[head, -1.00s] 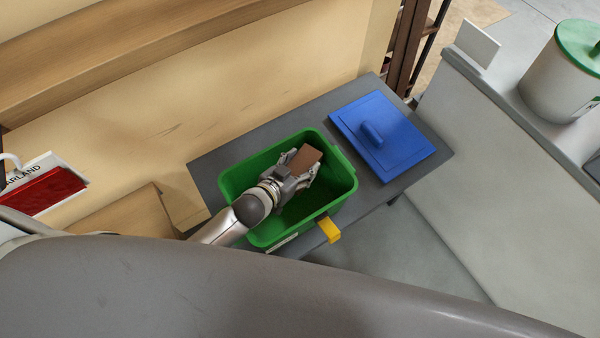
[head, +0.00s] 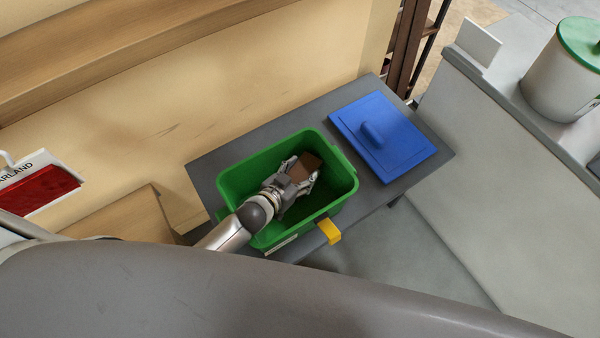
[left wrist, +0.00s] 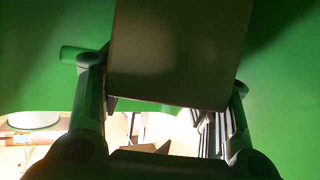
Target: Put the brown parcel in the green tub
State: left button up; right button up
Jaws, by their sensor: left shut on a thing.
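The green tub (head: 232,184) stands on a dark grey table, open at the top. My left gripper (head: 303,170) reaches into the tub's opening and is shut on the brown parcel (head: 305,168). The parcel is inside the tub's outline, toward its upper right end; I cannot tell whether it touches the tub's floor. In the left wrist view the parcel (left wrist: 178,55) is between the two fingers, with green tub wall (left wrist: 50,35) around it. My right gripper is not in view.
A blue lid (head: 395,140) with a handle lies on the grey table (head: 212,165) right of the tub. A yellow piece (head: 329,231) is at the tub's front side. A white bin with a green top (head: 565,75) stands at the far right.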

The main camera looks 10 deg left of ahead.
pick_arm(q)
jog(key=shift+s+f, duration=0.25)
jog(key=shift+f, duration=0.25)
jog(key=o, duration=1.5)
jog(key=shift+s+f, duration=0.15)
jog(key=shift+f, duration=0.1)
jog(key=shift+r, duration=0.3)
jog(key=shift+r+p, duration=0.45)
jog(key=shift+p, duration=0.05)
jog(key=v, duration=0.7)
jog(key=shift+a+r, duration=0.2)
jog(key=shift+r, duration=0.1)
jog(key=shift+p, duration=0.3)
